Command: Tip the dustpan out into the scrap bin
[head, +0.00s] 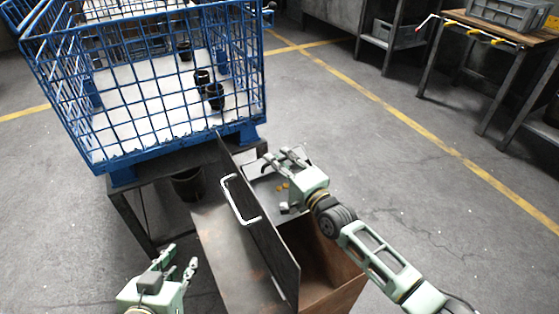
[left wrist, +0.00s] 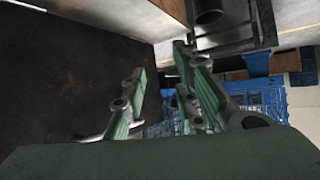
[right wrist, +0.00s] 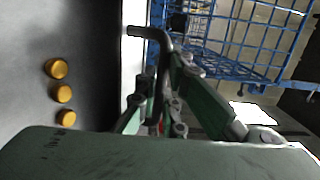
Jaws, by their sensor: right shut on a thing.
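The scrap bin (head: 345,291) is a brown metal box at the lower middle of the head view. Its dark lid (head: 262,235) stands raised, with a pale handle on its left face, and the right part of the bin is open. The grey dustpan (head: 262,188) is over the bin's far end and holds several orange-yellow pieces (head: 281,187). They also show in the right wrist view (right wrist: 62,93). My right gripper (head: 285,160) is shut on the dustpan's dark bent handle (right wrist: 163,60). My left gripper (head: 178,262) is open and empty, left of the bin.
A blue wire cage (head: 150,145) with black cups stands on a dark stand behind the bin. A dark bucket (head: 189,186) sits beneath. A workbench (head: 500,32) is at the far right. The floor on the right is clear.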

